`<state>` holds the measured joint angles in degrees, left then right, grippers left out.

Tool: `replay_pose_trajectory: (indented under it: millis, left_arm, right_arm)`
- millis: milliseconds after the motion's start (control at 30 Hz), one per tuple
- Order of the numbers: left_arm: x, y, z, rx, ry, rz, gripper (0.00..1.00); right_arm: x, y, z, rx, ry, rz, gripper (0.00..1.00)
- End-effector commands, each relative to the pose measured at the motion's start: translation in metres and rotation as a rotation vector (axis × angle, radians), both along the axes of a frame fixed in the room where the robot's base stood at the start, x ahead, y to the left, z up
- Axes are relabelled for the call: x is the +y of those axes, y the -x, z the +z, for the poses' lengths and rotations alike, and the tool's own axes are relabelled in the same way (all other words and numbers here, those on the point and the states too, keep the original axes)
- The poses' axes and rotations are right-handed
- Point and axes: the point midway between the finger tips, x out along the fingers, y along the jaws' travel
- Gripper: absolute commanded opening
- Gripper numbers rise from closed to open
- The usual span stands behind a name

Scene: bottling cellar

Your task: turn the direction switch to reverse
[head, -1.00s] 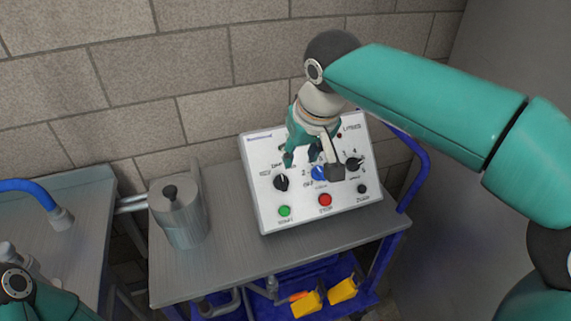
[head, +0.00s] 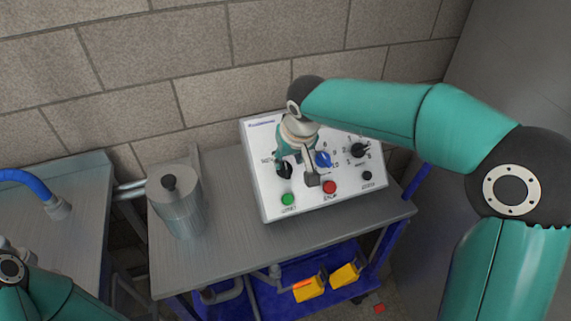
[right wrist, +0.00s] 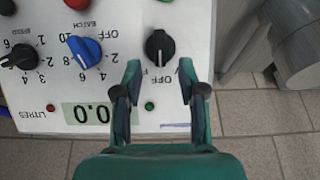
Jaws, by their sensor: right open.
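The direction switch is a black knob (head: 285,171) at the left of the white control panel (head: 262,148), partly covered by my right gripper in the head view. In the right wrist view the knob (right wrist: 160,45) is clear, its white pointer mark towards the gripper, at the letters of a partly hidden label. My right gripper (head: 295,176) is open and empty over the panel. In the right wrist view its two fingertips (right wrist: 159,68) are on either side of the knob's line, just short of it. I cannot tell contact. My left gripper is out of view.
A blue batch knob (right wrist: 83,50), a black speed knob (right wrist: 18,56), a red button (head: 330,187) and a green button (head: 288,199) are close by on the panel. A metal canister (head: 178,205) stands left on the grey bench (head: 235,255). A brick wall is behind.

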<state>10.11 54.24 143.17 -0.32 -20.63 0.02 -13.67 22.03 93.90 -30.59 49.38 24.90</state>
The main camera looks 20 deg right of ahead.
Motion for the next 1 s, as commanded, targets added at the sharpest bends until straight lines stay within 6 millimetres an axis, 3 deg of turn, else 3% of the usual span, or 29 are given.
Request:
replay_pose_trajectory:
  millis: [233, 633, 900, 1000]
  left_arm:
    - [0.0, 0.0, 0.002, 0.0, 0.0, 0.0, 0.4]
    - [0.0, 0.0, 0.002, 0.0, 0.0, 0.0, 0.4]
    - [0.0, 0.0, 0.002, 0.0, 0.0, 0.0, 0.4]
    - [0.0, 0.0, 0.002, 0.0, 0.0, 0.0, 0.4]
  right_arm:
    - [0.0, -0.012, -0.032, 0.003, 0.0, 0.0, 0.41]
    - [0.0, -0.015, -0.039, 0.0, 0.0, -0.001, 0.41]
    - [0.0, -0.015, -0.039, 0.001, 0.0, -0.001, 0.0]
    - [0.0, -0.015, -0.039, 0.002, 0.0, -0.001, 0.0]
